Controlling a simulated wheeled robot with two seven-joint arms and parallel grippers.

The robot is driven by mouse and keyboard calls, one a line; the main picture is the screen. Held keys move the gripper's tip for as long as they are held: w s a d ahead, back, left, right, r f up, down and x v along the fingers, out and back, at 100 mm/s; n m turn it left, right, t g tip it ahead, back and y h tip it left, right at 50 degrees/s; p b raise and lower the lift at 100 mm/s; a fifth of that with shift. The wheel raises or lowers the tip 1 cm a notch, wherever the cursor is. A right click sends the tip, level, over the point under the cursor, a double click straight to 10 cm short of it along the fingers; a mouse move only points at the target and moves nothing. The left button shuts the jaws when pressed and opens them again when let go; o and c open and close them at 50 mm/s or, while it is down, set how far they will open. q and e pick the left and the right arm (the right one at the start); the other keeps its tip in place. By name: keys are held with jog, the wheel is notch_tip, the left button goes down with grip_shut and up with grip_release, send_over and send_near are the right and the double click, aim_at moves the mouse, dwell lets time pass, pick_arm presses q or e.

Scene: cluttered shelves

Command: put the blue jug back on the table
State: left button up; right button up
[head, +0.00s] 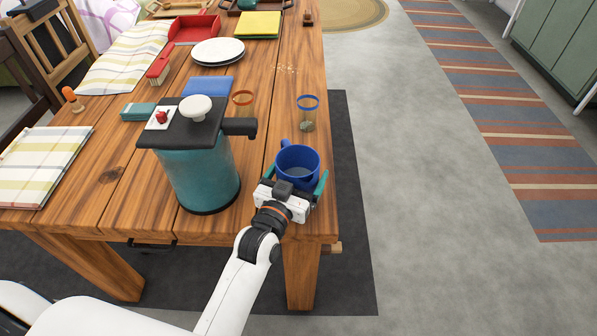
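The blue jug (298,160) is upright near the front right corner of the wooden table (258,222), its handle toward the back left. Its inside shows from above. My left gripper (296,179) reaches in from the front, with one teal finger at each side of the jug, and appears shut on it. The jug's lower part is hidden behind the gripper, so I cannot tell whether its base touches the table. My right gripper is not in view.
A large teal canister (200,175) with a dark lid stands close left of the jug. A blue-rimmed glass (308,115) and an orange-rimmed glass (243,103) stand behind. White plates (218,50) are farther back. The table's right edge is close to the jug.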

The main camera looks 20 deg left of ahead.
pick_arm(q)
jog(key=shift+o, duration=0.4)
jog(key=shift+r, duration=0.15)
jog(key=s+a+p, duration=0.1)
jog(key=s+p, duration=0.3)
jog(key=s, duration=0.8)
jog(key=shift+a, duration=0.15)
